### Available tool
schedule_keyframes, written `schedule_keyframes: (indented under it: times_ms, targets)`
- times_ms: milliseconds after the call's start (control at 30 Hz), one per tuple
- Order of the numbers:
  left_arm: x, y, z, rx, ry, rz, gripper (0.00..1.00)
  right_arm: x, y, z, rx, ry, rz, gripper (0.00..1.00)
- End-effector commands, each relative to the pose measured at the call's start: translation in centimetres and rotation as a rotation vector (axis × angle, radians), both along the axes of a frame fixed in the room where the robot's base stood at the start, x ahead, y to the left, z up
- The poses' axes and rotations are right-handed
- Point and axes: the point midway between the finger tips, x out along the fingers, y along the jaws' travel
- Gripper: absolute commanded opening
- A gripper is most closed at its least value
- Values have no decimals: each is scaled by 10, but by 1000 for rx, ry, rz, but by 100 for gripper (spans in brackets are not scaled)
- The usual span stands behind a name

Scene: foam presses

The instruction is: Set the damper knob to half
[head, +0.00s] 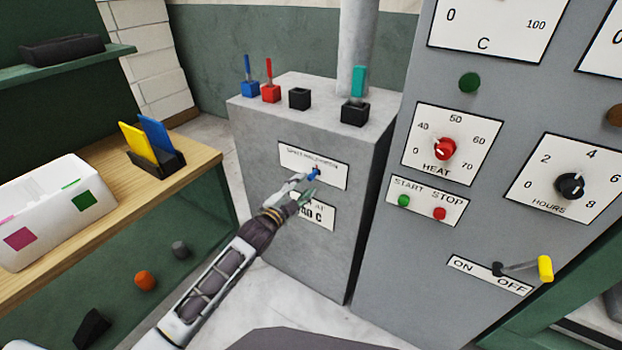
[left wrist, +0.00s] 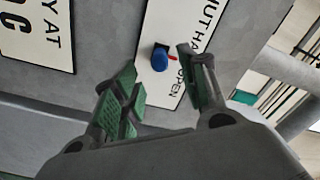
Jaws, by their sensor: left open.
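The damper knob (head: 313,174) is small and blue, on a white label plate on the front of a grey cabinet. In the left wrist view the blue knob (left wrist: 160,57) has a short red mark at its right side, towards the lettering. The label (left wrist: 178,20) shows part of "SHUT", "HA" and "OPEN"; a finger hides some of it. My left gripper (head: 307,185) is open just in front of the plate. In the wrist view its green-padded fingers stand either side of the knob, with visible gaps. My right gripper is not in view.
A second plate (head: 317,214) sits below the knob. A grey control panel (head: 470,90) with a red heat knob (head: 445,148), an hours knob (head: 570,186) and a yellow-handled lever (head: 545,268) stands at right. A wooden bench (head: 190,160) with a white bin is at left.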

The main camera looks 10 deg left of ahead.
Motion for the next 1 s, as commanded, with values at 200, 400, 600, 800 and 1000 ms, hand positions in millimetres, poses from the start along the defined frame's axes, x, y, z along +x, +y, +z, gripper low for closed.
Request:
schedule_keyframes:
  times_ms: [200,400,600,800,1000]
  targets:
    - [17,-6,0,-1,0,0,42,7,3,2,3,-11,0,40]
    - [32,-12,0,-1,0,0,42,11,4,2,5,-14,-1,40]
    - [45,-16,-1,0,1,-1,42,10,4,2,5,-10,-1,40]
    - [51,-19,0,-1,1,-1,42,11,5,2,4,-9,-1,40]
    - [51,-19,-1,-1,1,-1,42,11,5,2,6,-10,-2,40]
